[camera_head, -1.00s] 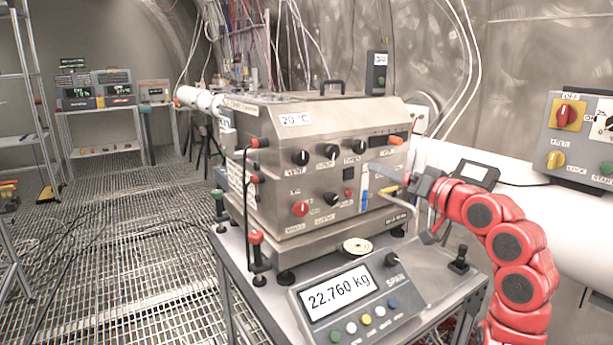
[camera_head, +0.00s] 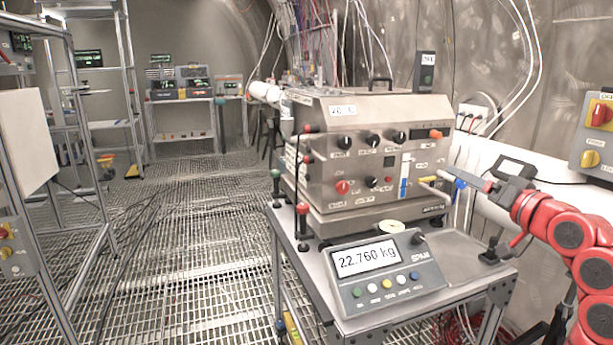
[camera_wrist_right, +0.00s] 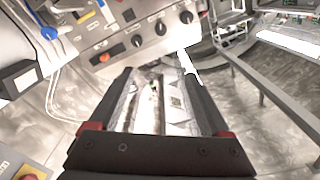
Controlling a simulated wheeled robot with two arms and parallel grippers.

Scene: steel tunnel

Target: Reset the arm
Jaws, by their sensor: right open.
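My right arm is red and comes in from the right in the head view. Its dark gripper (camera_head: 462,180) is raised beside the right front of the steel box (camera_head: 345,205), apart from the panel as far as I can tell. In the right wrist view the two fingers (camera_wrist_right: 158,75) stand apart with nothing between them, and the box's knobbed panel (camera_wrist_right: 135,35) is beyond them. My left gripper is not in view.
The box stands on a metal table with a scale display (camera_head: 385,275) reading 22.760 kg and a small black joystick (camera_head: 490,252). A control box (camera_head: 597,140) is at right. A rack (camera_head: 85,200) is at left. The grated floor (camera_head: 190,250) between is largely clear.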

